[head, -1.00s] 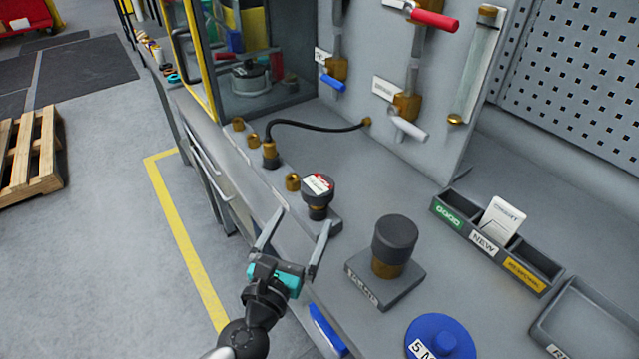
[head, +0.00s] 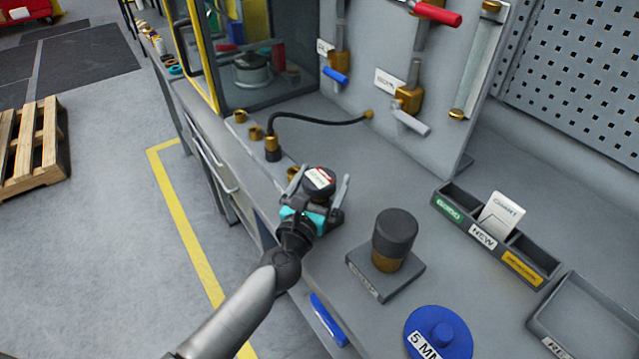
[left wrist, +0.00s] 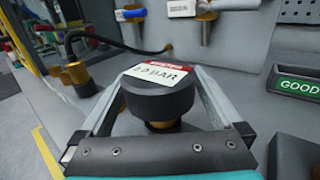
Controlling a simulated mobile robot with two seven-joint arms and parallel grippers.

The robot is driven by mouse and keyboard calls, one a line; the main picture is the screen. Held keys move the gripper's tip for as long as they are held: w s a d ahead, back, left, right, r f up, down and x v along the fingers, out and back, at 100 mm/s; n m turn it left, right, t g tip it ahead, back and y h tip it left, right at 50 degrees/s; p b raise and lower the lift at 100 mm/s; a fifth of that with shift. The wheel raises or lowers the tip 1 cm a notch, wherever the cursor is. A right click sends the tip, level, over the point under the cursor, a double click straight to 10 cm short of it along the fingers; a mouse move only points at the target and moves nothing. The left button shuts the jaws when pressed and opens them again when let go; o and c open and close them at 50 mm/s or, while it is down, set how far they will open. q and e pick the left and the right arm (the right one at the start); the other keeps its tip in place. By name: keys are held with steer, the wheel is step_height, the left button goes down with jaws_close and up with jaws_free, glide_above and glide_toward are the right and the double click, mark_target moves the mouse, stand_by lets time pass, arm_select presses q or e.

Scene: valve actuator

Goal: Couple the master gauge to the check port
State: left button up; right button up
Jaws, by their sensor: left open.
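A black round gauge (head: 319,182) with a red-and-white label stands upright on the bench. In the left wrist view the gauge (left wrist: 160,97) reads "BAR" on its label and has a brass stem below. My left gripper (head: 321,178) is open, with one finger on each side of the gauge; contact cannot be told. A brass fitting (head: 272,148) with a black hose (head: 318,122) running to the panel stands farther back. Small brass fittings (head: 255,132) sit near it, one partly hidden behind my left finger. No readable label marks the check port. My right gripper is out of view.
A black-capped brass piece on a labelled grey block (head: 388,283) stands to the right of my gripper. A sorting tray (head: 484,243), a grey bin (head: 585,315) and a blue disc (head: 440,333) lie farther right. The valve panel (head: 385,50) rises behind.

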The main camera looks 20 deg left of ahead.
arm_select(q)
steer(key=shift+w, duration=0.55)
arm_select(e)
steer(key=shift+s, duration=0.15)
arm_select(q)
steer(key=shift+c, duration=0.2)
steer(key=shift+r, duration=0.1)
steer(key=c, duration=1.5)
steer(key=shift+c, duration=0.2)
